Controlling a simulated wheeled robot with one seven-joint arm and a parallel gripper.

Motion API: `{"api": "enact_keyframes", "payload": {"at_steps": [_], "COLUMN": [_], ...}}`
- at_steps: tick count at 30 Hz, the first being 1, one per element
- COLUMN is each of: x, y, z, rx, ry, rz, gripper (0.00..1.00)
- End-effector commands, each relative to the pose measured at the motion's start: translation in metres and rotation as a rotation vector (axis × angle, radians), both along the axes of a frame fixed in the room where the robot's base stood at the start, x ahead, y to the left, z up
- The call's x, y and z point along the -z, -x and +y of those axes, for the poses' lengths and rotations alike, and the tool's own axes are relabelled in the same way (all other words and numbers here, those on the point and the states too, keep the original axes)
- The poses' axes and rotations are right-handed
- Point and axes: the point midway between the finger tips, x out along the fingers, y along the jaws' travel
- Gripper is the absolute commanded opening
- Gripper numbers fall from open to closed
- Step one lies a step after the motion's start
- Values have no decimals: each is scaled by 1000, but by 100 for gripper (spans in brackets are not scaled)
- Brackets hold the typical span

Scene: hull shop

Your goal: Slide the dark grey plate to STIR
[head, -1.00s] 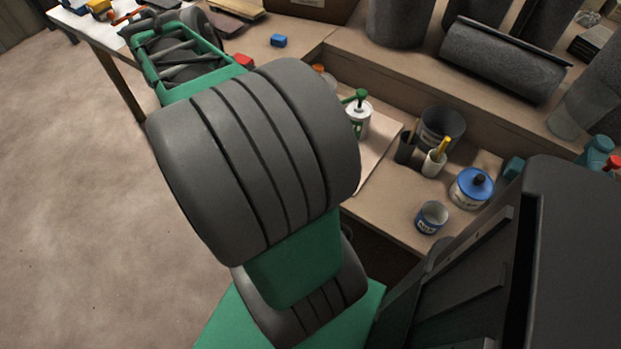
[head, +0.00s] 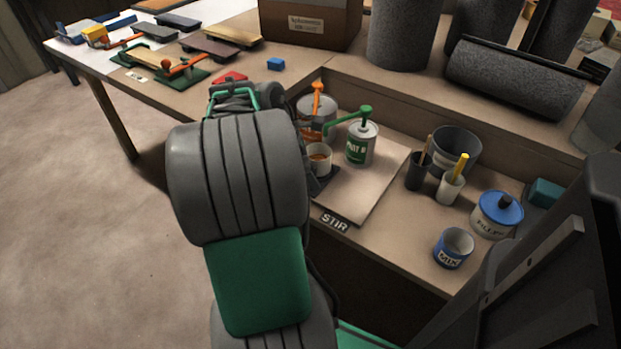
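A small dark grey plate (head: 328,184) shows in part just right of my arm, at the left side of a pale board on the bench. A white cup (head: 318,160) with orange-brown contents appears to stand on it. The STIR label (head: 334,222) is on the bench at the board's front edge, nearer than the plate. My arm covers the plate's left side. Dark parts beside the cup may belong to my gripper, but my arm hides most of it. I cannot tell its finger opening or whether it touches the plate.
An orange-pump can (head: 316,115) and a green-pump can (head: 361,143) stand behind the cup. Dark and white tool cups (head: 449,188), a FILLER tin (head: 496,214) and a MIX tin (head: 453,248) stand right. The pale board's front (head: 350,200) is clear.

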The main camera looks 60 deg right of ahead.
Motion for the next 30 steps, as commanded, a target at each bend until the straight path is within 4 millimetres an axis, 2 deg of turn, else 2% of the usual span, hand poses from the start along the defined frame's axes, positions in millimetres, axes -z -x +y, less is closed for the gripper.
{"api": "enact_keyframes", "payload": {"at_steps": [4,14,30], "x": [-1,-1,-1], "y": [0,0,0], "z": [0,0,0], "rx": [0,1,0], "ry": [0,0,1], "rz": [0,0,-1], "gripper": [28,1,0]}}
